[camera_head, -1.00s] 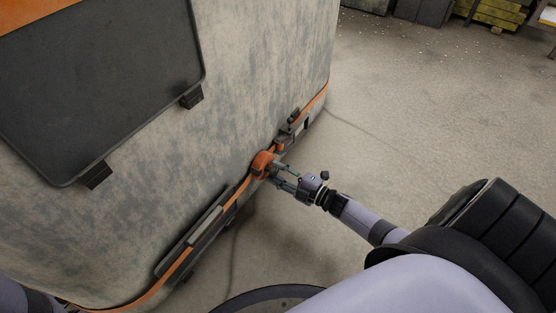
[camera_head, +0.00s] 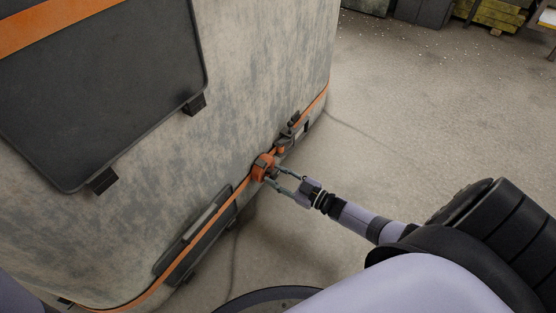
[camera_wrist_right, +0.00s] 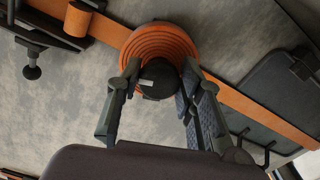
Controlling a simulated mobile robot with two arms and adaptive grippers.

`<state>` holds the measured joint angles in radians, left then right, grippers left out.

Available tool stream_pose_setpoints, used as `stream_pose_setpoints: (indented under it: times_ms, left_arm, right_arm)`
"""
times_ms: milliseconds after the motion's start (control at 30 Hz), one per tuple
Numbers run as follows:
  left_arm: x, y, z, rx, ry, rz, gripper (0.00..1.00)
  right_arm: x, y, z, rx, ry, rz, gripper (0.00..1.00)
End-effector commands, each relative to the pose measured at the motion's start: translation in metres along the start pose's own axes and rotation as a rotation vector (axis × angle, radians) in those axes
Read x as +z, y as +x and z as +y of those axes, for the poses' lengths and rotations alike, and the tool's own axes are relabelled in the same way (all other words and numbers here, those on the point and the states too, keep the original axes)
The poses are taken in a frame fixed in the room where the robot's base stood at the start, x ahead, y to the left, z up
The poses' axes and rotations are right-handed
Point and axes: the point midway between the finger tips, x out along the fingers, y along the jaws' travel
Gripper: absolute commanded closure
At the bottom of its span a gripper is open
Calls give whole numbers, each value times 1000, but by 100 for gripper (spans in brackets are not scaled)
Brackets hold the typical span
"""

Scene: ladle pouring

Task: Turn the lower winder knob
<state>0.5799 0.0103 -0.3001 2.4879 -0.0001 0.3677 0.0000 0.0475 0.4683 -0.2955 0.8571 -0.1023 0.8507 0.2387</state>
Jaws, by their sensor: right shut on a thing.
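The lower winder is a roll of orange strap (camera_head: 261,167) low on the side of the large mottled grey block. In the right wrist view its orange coil (camera_wrist_right: 160,42) has a dark round knob (camera_wrist_right: 158,80) at its centre. My right gripper (camera_head: 274,178) reaches it from the right in the head view. In the wrist view its two fingers (camera_wrist_right: 159,73) lie on either side of the knob, shut on it. In the head view the fingertips largely hide the knob. My left gripper is out of view.
The orange strap (camera_head: 150,295) runs along the block's lower edge, with a dark padded bar (camera_head: 200,240) left of the winder and a dark clamp (camera_head: 292,127) beyond it. A dark panel (camera_head: 100,95) is above. The floor (camera_head: 440,110) to the right is open.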

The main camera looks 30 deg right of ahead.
Motion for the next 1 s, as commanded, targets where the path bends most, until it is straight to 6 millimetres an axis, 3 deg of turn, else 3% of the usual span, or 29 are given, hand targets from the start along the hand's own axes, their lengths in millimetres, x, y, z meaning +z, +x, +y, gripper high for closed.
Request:
stream_pose_setpoints:
  times_ms: [333, 867, 900, 1000]
  left_arm:
    - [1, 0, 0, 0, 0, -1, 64]
    - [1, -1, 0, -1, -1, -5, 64]
    - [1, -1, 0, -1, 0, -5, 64]
    - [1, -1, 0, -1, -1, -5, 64]
  right_arm:
    - [1, -1, 0, 1, 134, -3, 94]
    - [1, -1, -1, 0, 153, -3, 94]
    - [1, -1, -1, 0, 153, -3, 64]
    - [1, -1, -1, 0, 153, -2, 57]
